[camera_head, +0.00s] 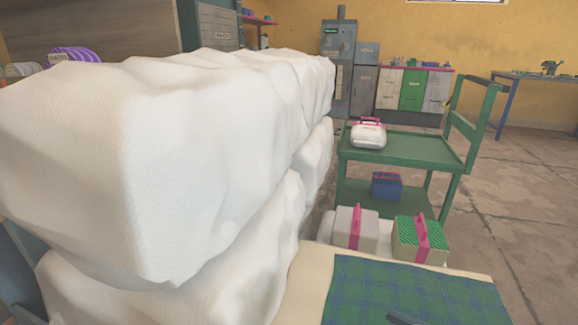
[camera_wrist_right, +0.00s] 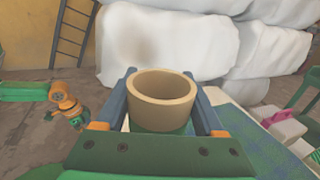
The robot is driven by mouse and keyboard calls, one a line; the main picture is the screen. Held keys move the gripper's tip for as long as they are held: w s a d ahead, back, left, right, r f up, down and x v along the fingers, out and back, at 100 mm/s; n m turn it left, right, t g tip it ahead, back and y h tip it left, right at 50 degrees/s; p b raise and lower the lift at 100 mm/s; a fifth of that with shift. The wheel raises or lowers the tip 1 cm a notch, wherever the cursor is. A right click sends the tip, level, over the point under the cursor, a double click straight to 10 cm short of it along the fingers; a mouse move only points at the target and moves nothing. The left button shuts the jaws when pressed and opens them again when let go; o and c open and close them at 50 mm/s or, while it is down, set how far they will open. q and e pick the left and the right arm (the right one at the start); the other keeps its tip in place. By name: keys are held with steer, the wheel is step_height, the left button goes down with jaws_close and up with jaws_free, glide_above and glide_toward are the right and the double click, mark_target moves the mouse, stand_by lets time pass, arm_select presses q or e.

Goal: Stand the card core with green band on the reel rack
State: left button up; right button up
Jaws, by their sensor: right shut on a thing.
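In the right wrist view my right gripper (camera_wrist_right: 162,102) is shut on a tan card core (camera_wrist_right: 162,108). The core is a hollow ring with its open end toward the camera, between the two dark blue-grey fingers. Green shows around its lower part; the rest is hidden by the gripper body. In the head view a dark tip (camera_head: 405,319) shows at the bottom edge, too cut off to identify. I cannot make out the reel rack; large white bulky sacks (camera_head: 180,150) block much of the head view.
A green trolley (camera_head: 400,147) holds a white box (camera_head: 368,136) on top and a blue box (camera_head: 386,186) below. Pink-handled boxes (camera_head: 420,240) stand near a green plaid cloth (camera_head: 400,290). Purple striped round things (camera_head: 75,57) show behind the sacks. Floor at right is open.

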arm_select(q)
steer(key=s+a+r+p, duration=0.1)
steer(key=s+r+p, duration=0.6)
steer(key=p, duration=0.9)
steer(key=s+a+r+g+p, duration=0.1)
steer(key=s+r+p, duration=0.6)
steer(key=r+p, duration=0.6)
steer(key=p, duration=0.3)
steer(key=shift+a+g, duration=0.25)
steer(key=shift+g, duration=0.05)
